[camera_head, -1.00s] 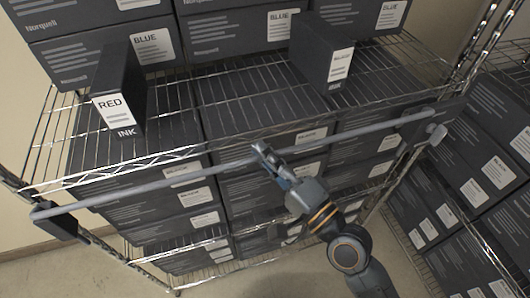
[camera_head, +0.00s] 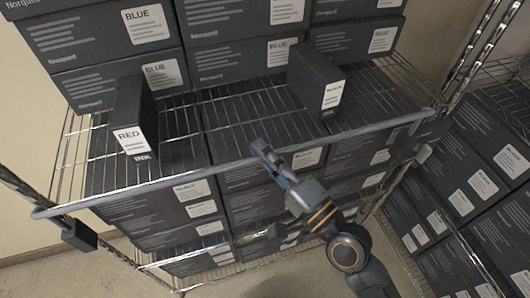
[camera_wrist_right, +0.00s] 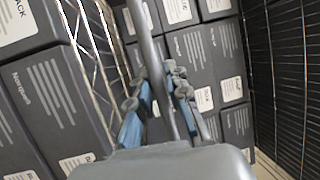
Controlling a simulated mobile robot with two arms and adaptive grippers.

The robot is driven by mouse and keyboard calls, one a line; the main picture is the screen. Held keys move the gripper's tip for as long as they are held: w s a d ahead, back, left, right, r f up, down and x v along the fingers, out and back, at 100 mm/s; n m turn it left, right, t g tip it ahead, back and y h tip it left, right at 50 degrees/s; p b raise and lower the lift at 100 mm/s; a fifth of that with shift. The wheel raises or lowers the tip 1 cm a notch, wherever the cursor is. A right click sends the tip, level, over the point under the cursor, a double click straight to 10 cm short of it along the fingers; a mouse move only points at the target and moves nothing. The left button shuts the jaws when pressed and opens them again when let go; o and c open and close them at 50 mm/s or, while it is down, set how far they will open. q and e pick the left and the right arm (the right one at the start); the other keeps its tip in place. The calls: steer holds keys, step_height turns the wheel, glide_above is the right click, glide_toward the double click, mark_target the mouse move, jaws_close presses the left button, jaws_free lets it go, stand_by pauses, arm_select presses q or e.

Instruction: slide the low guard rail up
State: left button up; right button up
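The low guard rail (camera_head: 165,183) is a long grey bar across the front of the wire shelf. In the head view it runs close along the shelf's front edge, its left end above and apart from a dark bracket (camera_head: 80,235) on the left post. My right gripper (camera_head: 258,150) is at the middle of the rail. In the right wrist view the rail (camera_wrist_right: 147,38) passes between the fingers of the right gripper (camera_wrist_right: 157,75), which are closed in on it from both sides. My left gripper is not in view.
A RED ink box (camera_head: 133,115) and another dark box (camera_head: 315,82) stand on the wire shelf (camera_head: 225,115) behind the rail. Stacked dark boxes fill the levels above and below. Another loaded rack (camera_head: 470,190) stands at the right.

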steer(key=o, duration=0.4)
steer(key=shift+r, duration=0.35)
steer(key=shift+c, duration=0.2)
steer(key=shift+f, duration=0.1)
steer(key=shift+d+f, duration=0.1)
steer(key=shift+s+d+f, duration=0.1)
steer(key=shift+s, duration=0.15)
steer(key=v, duration=1.1)
steer(key=shift+s, duration=0.25)
steer(key=shift+d, duration=0.1)
